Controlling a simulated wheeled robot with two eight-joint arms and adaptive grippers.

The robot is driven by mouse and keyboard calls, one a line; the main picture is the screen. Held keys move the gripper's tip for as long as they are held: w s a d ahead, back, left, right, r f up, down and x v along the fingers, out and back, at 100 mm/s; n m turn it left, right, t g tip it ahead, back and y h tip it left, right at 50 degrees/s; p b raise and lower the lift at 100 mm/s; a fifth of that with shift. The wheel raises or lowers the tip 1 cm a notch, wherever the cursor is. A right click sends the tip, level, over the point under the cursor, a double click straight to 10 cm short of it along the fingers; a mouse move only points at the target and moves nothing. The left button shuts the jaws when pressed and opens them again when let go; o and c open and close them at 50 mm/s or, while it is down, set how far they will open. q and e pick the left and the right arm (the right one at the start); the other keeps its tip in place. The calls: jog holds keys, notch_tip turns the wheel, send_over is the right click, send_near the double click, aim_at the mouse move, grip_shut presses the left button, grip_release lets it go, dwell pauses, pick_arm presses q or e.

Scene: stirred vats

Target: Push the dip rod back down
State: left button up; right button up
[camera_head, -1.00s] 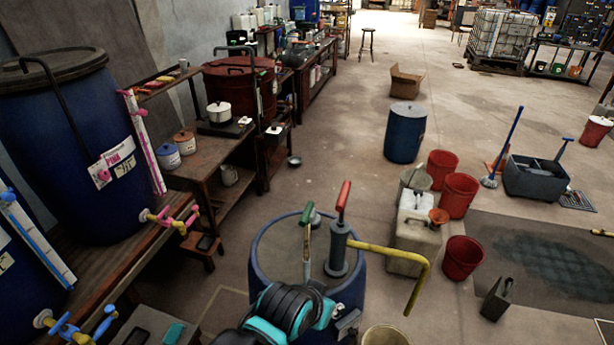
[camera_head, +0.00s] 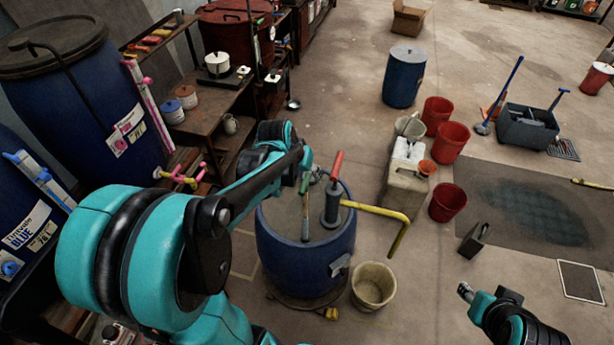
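A beige bucket (camera_head: 373,286) stands at the vat's front right. Open floor lies at the lower right.

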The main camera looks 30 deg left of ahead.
aim_at(306, 178)
pick_arm(q)
jog(key=shift+n, duration=0.3)
jog(key=w+a+f, duration=0.1)
jog(key=w+f, duration=0.1)
jog(key=f, duration=0.1)
jog(key=w+a+f, duration=0.1)
jog(key=f, duration=0.3)
jog(key=w+a+f, duration=0.1)
jog(key=w+f, duration=0.1)
jog(key=f, duration=0.1)
jog(key=shift+w+a+f, duration=0.25)
jog(key=shift+w+f, duration=0.05)
grip_shut()
